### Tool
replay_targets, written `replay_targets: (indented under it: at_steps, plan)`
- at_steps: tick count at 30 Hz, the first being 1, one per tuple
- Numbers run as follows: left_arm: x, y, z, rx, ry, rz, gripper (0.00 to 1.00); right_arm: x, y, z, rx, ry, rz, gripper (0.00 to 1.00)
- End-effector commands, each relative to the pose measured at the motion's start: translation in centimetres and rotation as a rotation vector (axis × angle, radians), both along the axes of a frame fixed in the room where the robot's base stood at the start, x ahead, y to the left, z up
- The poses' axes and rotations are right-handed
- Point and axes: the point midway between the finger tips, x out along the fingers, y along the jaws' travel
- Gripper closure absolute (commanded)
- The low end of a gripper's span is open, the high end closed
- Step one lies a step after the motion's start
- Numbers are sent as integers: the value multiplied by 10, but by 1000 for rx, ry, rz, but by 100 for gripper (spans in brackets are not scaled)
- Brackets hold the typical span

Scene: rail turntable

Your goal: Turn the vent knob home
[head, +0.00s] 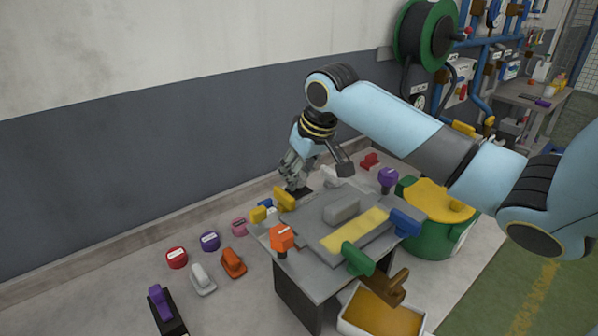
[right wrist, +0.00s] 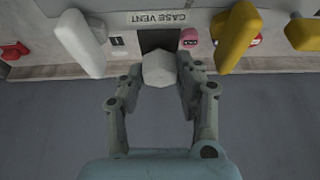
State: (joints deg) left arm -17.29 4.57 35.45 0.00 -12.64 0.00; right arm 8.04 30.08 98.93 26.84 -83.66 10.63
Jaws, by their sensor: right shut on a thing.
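The vent knob (right wrist: 159,69) is a pale grey, faceted knob in front of a dark recess, close to a plate marked CASE VENT (right wrist: 140,16). My right gripper (right wrist: 160,76) is shut on it, with one finger on each side. In the head view my right gripper (head: 293,180) reaches down at the back left edge of the grey bench (head: 318,277), and it hides the knob there. My left gripper is in neither view.
In the right wrist view a white handle (right wrist: 80,43) stands left of the knob and a yellow handle (right wrist: 236,38) close on its right. Coloured handles line the bench, including an orange one (head: 281,238). A green drum (head: 440,235) stands at right.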

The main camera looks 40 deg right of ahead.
Motion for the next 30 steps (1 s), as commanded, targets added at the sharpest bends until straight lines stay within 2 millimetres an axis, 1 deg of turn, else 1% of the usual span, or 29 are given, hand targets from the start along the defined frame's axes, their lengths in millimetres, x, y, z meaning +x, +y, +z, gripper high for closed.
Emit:
replay_targets:
  at_steps: [7,14,30]
  plan:
    - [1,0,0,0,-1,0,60,0,1,0,1,0,-28,99]
    - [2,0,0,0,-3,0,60,0,2,0,2,0,-145,99]
    - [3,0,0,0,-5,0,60,2,4,1,1,-1,-641,99]
